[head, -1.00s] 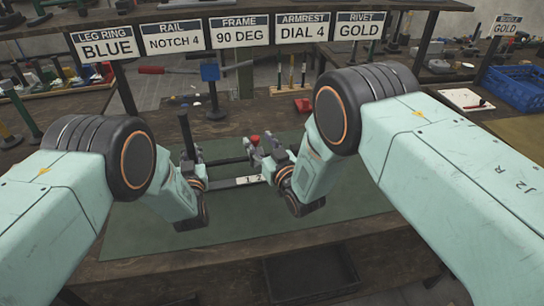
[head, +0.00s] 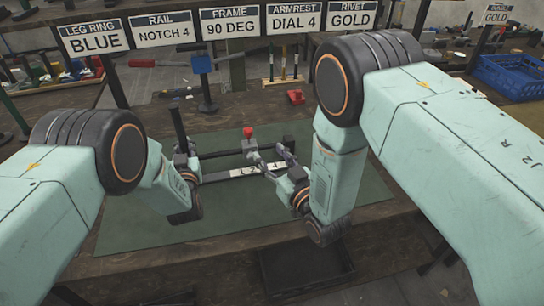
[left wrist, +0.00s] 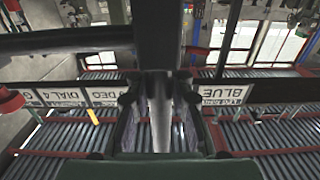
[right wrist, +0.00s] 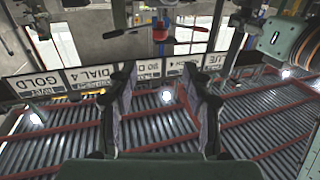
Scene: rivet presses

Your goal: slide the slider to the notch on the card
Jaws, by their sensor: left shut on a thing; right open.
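The dark rail (head: 222,175) lies across the green mat, with a pale number strip on which 1, 2 and 4 can be read. The slider's red knob (head: 248,133) stands above the rail; its lower part is partly hidden by my right gripper. The card reading "RAIL NOTCH 4" (head: 165,30) hangs at the back. My left gripper (head: 183,156) is shut on the black upright post (head: 178,124) at the rail's left end; the post also shows in the left wrist view (left wrist: 158,35). My right gripper (head: 268,160) is open beside the slider, its fingers (right wrist: 160,105) apart and empty.
Several other cards hang in the same row. A blue crate (head: 515,80) is at the right. The green mat (head: 130,215) is clear in front of the rail.

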